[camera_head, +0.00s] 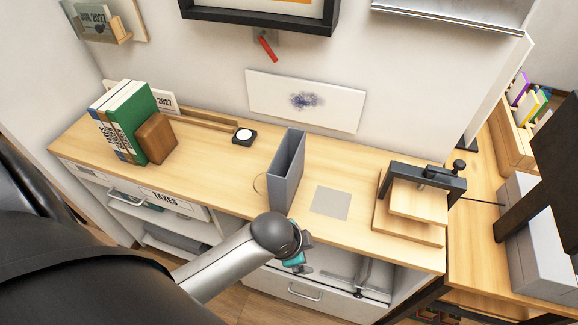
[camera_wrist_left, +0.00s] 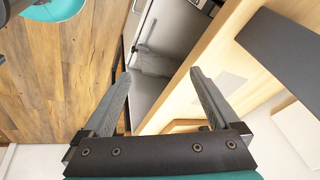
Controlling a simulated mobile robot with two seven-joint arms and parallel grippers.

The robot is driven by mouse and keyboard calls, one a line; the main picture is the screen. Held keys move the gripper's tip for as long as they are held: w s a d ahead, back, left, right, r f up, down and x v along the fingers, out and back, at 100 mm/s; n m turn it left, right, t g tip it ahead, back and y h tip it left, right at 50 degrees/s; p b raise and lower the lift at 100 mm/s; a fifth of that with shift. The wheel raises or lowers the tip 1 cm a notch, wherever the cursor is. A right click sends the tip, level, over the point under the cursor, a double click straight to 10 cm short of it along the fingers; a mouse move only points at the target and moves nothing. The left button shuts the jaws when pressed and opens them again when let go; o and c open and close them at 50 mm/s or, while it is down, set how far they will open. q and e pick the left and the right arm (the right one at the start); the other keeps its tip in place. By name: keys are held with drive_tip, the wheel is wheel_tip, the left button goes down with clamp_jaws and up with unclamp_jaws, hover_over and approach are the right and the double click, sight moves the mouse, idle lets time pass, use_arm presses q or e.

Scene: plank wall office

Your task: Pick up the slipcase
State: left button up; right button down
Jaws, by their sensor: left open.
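The slipcase (camera_head: 287,170) is a grey, open-topped upright box on the wooden counter, right of the counter's middle. In the left wrist view the dark grey slab at the upper right (camera_wrist_left: 285,55) looks like the slipcase. My left gripper (camera_head: 296,261) is in front of the counter's front edge, nearer to me than the slipcase and apart from it. In the left wrist view its two fingers (camera_wrist_left: 162,82) are spread with nothing between them. My right gripper is not in view.
Green and white books (camera_head: 125,120) and a brown block (camera_head: 156,138) stand at the left. A small black-rimmed dish (camera_head: 244,136) lies behind the slipcase. A grey square (camera_head: 330,202) lies right of it, then a wooden press (camera_head: 418,205). Open shelves are below the counter (camera_head: 340,228).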

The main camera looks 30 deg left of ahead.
use_arm(q)
drive_tip(key=w+r+m+p, duration=0.1)
drive_tip(key=w+r+m, duration=0.2)
drive_tip(key=r+m, duration=0.45)
wheel_tip(320, 180, up, 12)
drive_tip(key=m+y+p, duration=0.1)
drive_tip(key=m+y, duration=0.1)
drive_tip(key=m, duration=1.4)
hover_over(284, 155)
drive_tip(key=s+d, duration=0.3)
drive_tip(key=s, duration=0.4)
drive_tip(key=b+x, duration=0.1)
drive_tip(key=x, duration=0.8)
drive_tip(key=shift+w+a, duration=0.15)
drive_tip(key=shift+w, duration=0.1)
drive_tip(key=b+x, duration=0.1)
drive_tip(key=x, duration=0.4)
drive_tip(key=shift+w+d+f, duration=0.1)
drive_tip(key=shift+d, duration=0.2)
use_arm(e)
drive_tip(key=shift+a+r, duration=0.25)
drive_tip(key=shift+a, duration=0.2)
use_arm(q)
drive_tip(key=shift+f, duration=0.2)
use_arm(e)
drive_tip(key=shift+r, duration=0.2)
